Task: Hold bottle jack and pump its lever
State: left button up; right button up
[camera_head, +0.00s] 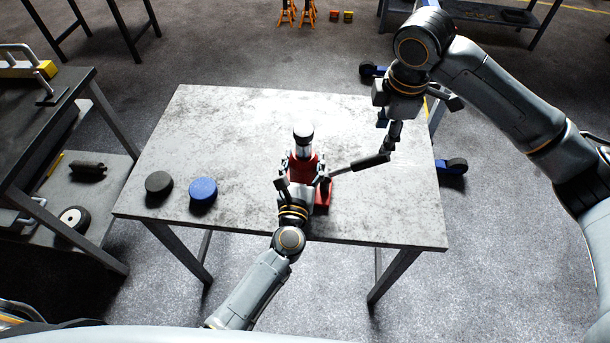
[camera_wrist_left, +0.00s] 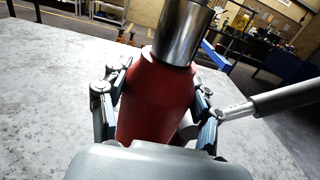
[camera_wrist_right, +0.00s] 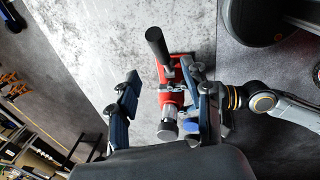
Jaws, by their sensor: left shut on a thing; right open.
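The bottle jack has a red body (camera_wrist_left: 157,105) and a silver ram with a dark top (camera_head: 303,136). It stands upright on the grey table (camera_head: 225,125). My left gripper (camera_head: 302,178) is shut around the red body, with a finger on each side in the left wrist view (camera_wrist_left: 155,105). The jack's lever sticks out to the right and ends in a black grip (camera_head: 370,163). My right gripper (camera_head: 389,146) is open, close above the outer end of this grip. The grip also shows in the right wrist view (camera_wrist_right: 157,42); I cannot tell whether they touch.
A black disc (camera_head: 159,183) and a blue disc (camera_head: 203,189) lie on the table's left part. A dark workbench (camera_head: 45,110) stands at the left. The table's back left is clear. Orange stands (camera_head: 297,12) are on the floor far behind.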

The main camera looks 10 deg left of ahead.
aim_at(376, 157)
jog(key=shift+w+f, duration=0.3)
jog(key=shift+f, duration=1.65)
jog(key=shift+w+f, duration=0.35)
jog(key=shift+f, duration=1.6)
jog(key=shift+w+f, duration=0.3)
jog(key=shift+f, duration=1.65)
jog(key=shift+c, duration=0.4)
grip_shut()
jog(key=f+y, duration=0.1)
jog(key=d+f+y, duration=0.1)
jog(key=f+y, duration=0.1)
jog(key=d+f+y, duration=0.1)
jog(key=shift+s+f, duration=0.1)
jog(key=shift+f, duration=0.3)
